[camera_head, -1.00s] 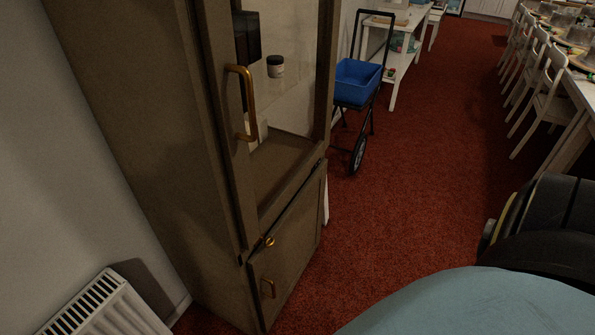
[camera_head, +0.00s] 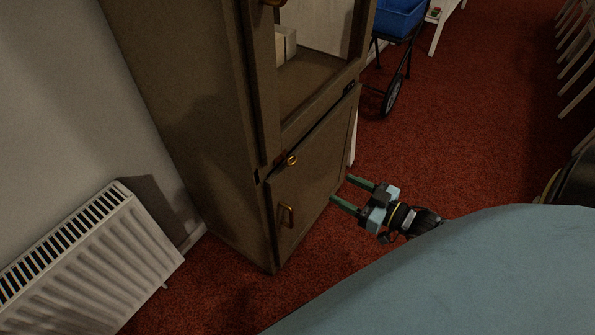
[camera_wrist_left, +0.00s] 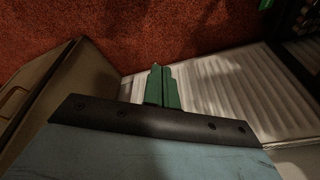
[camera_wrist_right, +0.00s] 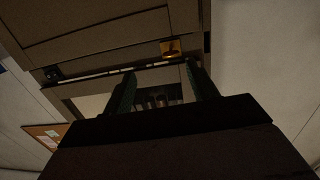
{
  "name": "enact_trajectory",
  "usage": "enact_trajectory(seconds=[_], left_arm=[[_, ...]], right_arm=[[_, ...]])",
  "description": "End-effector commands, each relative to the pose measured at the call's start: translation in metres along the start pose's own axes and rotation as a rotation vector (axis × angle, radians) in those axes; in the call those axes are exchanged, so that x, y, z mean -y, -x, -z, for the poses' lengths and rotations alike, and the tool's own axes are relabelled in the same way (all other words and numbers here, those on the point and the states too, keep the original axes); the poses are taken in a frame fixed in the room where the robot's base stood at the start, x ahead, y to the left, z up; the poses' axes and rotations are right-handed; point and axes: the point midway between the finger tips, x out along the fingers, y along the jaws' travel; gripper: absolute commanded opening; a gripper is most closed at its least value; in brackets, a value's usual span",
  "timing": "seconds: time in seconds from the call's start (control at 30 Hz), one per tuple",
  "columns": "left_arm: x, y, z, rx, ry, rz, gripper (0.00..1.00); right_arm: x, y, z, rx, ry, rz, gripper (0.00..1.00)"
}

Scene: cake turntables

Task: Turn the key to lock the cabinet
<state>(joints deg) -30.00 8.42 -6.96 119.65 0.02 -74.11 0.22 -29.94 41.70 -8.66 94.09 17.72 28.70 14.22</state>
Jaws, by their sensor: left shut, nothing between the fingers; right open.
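The brown cabinet (camera_head: 230,200) stands against the wall with a lower door (camera_head: 315,180) that has a brass handle (camera_head: 287,216). A small brass key (camera_head: 291,160) sits near the door's top edge; a brass piece, apparently the key, also shows in the right wrist view (camera_wrist_right: 171,48). I cannot tell whether the door is fully shut. My right gripper (camera_head: 341,189) is open and empty, to the right of the key and lower, fingers pointing at the cabinet, apart from the key. My left gripper (camera_wrist_left: 157,68) is shut and empty, seen only in the left wrist view.
A white radiator (camera_head: 90,260) stands on the left by the wall. A blue crate (camera_head: 398,18) on a wheeled cart stands behind the cabinet's right side. White chairs (camera_head: 580,60) stand at the far right. Red carpet (camera_head: 470,130) is clear right of the cabinet.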

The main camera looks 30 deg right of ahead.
Motion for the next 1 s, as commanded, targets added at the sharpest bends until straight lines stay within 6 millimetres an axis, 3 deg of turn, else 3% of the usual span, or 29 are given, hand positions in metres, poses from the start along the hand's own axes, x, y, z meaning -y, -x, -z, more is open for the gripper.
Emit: enact_trajectory(seconds=[0.1, 0.27, 0.67, 1.0], left_arm=[[0.000, 0.013, 0.003, -0.011, 0.002, 0.001, 0.00], [-0.001, 0.024, 0.006, -0.016, 0.004, -0.002, 0.00], [-0.013, 0.073, 0.018, -0.095, 0.015, -0.028, 0.00], [-0.023, 0.083, 0.077, -0.407, 0.004, -0.048, 0.00]], right_arm=[[0.008, -0.004, 0.017, -0.062, -0.012, 0.041, 0.58], [0.011, -0.012, 0.026, -0.087, -0.017, 0.055, 0.58], [0.014, -0.081, 0.030, -0.088, -0.015, 0.053, 0.58], [0.016, -0.120, 0.033, -0.083, -0.016, 0.052, 0.58]])
